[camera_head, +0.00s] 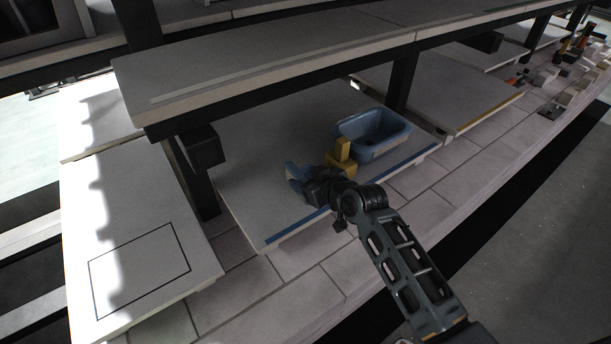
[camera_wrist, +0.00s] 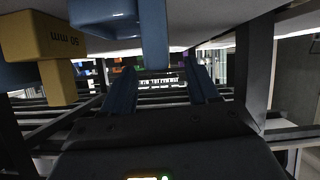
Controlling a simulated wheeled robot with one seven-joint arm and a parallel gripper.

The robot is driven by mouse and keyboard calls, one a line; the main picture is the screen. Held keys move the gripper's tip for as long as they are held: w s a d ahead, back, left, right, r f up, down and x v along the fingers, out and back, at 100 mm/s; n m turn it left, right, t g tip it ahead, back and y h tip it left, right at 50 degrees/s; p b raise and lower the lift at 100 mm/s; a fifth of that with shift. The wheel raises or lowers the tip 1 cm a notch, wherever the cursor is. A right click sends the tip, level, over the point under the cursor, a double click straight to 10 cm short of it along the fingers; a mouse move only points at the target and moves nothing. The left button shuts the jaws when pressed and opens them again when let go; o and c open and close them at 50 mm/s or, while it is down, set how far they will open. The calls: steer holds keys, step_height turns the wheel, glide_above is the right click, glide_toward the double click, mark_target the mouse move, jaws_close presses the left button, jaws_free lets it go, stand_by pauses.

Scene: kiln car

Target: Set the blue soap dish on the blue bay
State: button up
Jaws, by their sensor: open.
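My gripper (camera_head: 298,180) is low over the pale shelf board, its jaws pointing left. In the wrist view its two dark blue fingers (camera_wrist: 161,88) are apart. A blue piece with an upright tab, which looks like the blue soap dish (camera_wrist: 105,14), stands just ahead, its tab (camera_wrist: 153,38) between the fingers with gaps at both sides. In the head view I cannot separate this dish from the fingers. The board with a blue front strip (camera_head: 325,209), which looks like the blue bay, lies under my gripper.
A yellow block marked 50 mm (camera_head: 341,164), also in the wrist view (camera_wrist: 45,40), stands close beside my gripper. A blue tub (camera_head: 374,147) stands behind it. An upper shelf (camera_head: 280,75) and dark posts (camera_head: 197,180) hem the space. The left board (camera_head: 140,255) with a black outline is bare.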

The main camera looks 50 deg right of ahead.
steer(key=shift+p+v, duration=1.5)
steer(key=shift+v, duration=1.2)
steer(key=shift+s, duration=0.1)
steer(key=v, duration=0.7)
steer(key=shift+s+a+r, duration=0.2)
steer(key=shift+s, duration=0.05)
steer(key=s+a+r+n+t+y, duration=0.1)
steer(key=s+a+r, duration=0.5)
steer(key=s+a, duration=0.3)
steer(key=s+a+r+n+t+y, duration=0.1)
steer(key=s+a+r, duration=0.5)
steer(key=s, duration=0.8)
steer(key=a+y, duration=0.1)
steer(key=a, duration=0.2)
steer(key=shift+s+a+t, duration=0.2)
steer(key=shift+a+t, duration=0.1)
steer(key=shift+a, duration=0.1)
